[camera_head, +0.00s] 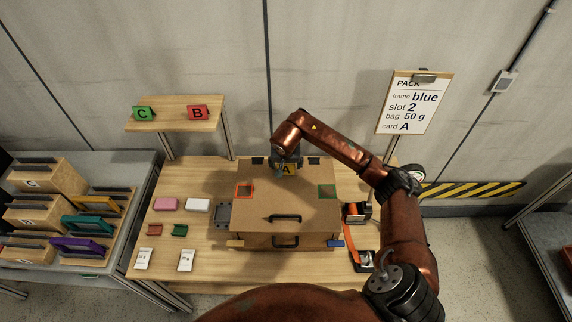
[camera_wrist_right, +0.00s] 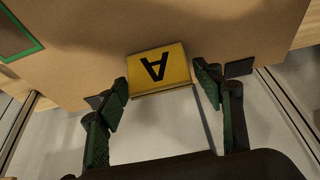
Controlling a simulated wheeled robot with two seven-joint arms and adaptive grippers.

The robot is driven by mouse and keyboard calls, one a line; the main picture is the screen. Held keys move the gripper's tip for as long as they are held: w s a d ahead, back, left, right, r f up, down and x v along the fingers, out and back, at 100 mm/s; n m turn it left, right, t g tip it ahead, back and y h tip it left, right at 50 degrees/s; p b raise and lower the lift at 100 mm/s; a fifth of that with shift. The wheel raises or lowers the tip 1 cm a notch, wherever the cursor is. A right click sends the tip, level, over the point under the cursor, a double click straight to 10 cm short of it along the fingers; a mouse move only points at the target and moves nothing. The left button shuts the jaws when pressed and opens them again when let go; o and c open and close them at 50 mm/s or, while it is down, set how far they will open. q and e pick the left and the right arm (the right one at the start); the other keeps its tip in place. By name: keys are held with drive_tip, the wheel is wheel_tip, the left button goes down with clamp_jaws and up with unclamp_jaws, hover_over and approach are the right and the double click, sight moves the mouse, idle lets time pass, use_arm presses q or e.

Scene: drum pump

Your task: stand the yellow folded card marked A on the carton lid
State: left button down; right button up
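The yellow folded card marked A (camera_head: 288,170) is at the back edge of the carton lid (camera_head: 288,204). It also shows in the right wrist view (camera_wrist_right: 160,70), its letter upside down there. The brown lid is closed and carries a red square outline, a green square outline and a black handle. My left gripper is not in view.
A green card C (camera_head: 143,113) and a red card B (camera_head: 198,112) stand on a raised shelf (camera_head: 172,125). Pink and white blocks and small bags lie left of the carton. A tape dispenser (camera_head: 357,212) is at right. A sign (camera_head: 414,103) stands behind.

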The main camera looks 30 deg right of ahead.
drive_tip(key=shift+o, duration=0.4)
drive_tip(key=shift+r, duration=0.2)
drive_tip(key=v, duration=1.2)
drive_tip(key=shift+b, duration=0.45)
